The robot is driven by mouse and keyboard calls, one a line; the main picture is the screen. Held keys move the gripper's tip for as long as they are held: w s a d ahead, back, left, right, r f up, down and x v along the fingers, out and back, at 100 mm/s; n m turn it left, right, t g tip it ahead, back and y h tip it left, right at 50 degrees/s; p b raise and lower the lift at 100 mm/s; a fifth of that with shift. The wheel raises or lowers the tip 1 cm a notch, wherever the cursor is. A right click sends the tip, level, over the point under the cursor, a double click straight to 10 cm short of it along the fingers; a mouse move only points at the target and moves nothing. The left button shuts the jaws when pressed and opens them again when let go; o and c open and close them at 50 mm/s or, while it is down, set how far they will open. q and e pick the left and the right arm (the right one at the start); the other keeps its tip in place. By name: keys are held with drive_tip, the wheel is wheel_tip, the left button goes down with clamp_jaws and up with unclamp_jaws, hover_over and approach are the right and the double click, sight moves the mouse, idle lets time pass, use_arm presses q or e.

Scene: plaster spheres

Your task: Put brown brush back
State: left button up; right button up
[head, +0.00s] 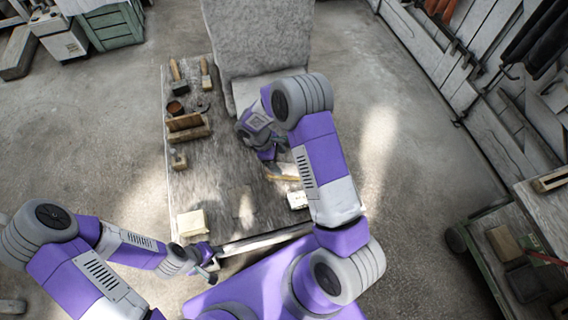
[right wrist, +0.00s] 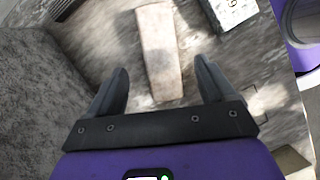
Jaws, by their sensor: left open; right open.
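A long pale-wood piece (right wrist: 160,55) lies on the worktable between the fingers of my right gripper (right wrist: 163,88) in the right wrist view. The gripper is open and not closed on it. In the head view this piece (head: 284,178) shows just below my right gripper (head: 272,156), which my arm partly hides. I cannot tell whether it is the brown brush. Two brushes lie at the table's far left, one with a brown handle and dark head (head: 178,78), one with a tan handle (head: 205,74). My left gripper (head: 211,262) is open and empty near the table's front left corner.
A white block (head: 297,200) sits beside the wood piece. A wooden holder (head: 188,127), a small brown pot (head: 175,107) and a small wooden tool (head: 178,158) stand on the left side. A cream block (head: 192,223) is near the front. A rough grey slab (head: 258,35) rises behind. The table's middle is clear.

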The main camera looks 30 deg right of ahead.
drive_tip(key=p+v, duration=0.1)
drive_tip(key=v, duration=0.4)
drive_tip(key=shift+r, duration=0.35)
